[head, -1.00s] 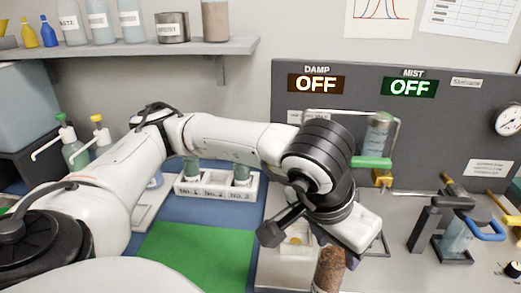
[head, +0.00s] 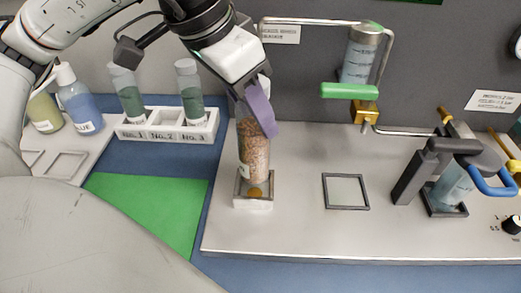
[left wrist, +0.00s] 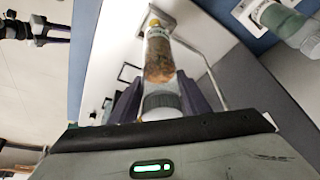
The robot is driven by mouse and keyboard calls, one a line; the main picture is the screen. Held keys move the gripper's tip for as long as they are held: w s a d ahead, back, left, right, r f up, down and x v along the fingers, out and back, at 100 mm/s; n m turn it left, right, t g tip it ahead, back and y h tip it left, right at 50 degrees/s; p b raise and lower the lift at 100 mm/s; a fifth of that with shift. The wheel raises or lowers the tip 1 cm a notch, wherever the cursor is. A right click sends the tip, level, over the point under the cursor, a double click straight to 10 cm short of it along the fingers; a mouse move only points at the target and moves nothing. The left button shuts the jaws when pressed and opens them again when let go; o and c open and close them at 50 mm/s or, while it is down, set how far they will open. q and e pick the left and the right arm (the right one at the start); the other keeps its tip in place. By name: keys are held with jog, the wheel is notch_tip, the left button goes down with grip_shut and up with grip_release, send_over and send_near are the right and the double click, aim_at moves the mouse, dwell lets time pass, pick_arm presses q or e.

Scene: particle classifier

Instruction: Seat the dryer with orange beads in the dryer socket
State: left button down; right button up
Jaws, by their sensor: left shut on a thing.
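The dryer with orange beads (head: 253,150) is a clear cylinder, held nearly upright in the head view. My left gripper (head: 252,108) is shut on its upper end; one purple finger shows in front. The dryer's lower end is at the dryer socket (head: 252,203), a small pale block with a dark-framed top and an orange spot on its front. I cannot tell how deep it sits. In the left wrist view the dryer (left wrist: 159,55) points away from my left gripper (left wrist: 162,100), its grey cap between the fingers. My right gripper is not in view.
A white rack (head: 165,130) holds two green-filled bottles, in No.1 and No.3. An empty square frame (head: 346,191) lies right of the socket. A green-handled column (head: 350,90) stands behind, and a black clamp (head: 425,168) stands at right. The green mat (head: 150,210) is clear.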

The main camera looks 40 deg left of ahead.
aim_at(254, 138)
pick_arm(q)
jog(key=shift+s+f, duration=0.15)
jog(key=shift+f, duration=0.55)
jog(key=shift+f+b, duration=0.45)
jog(key=shift+f, duration=2)
jog(key=c, duration=1)
grip_release()
jog(key=shift+r+p, duration=0.35)
jog(key=shift+r, duration=0.1)
jog(key=p+v, duration=0.1)
jog(key=v, duration=0.9)
jog(key=shift+s+r, duration=0.1)
jog(key=shift+r, duration=0.3)
jog(key=shift+s+r, duration=0.2)
jog(key=shift+r, duration=0.15)
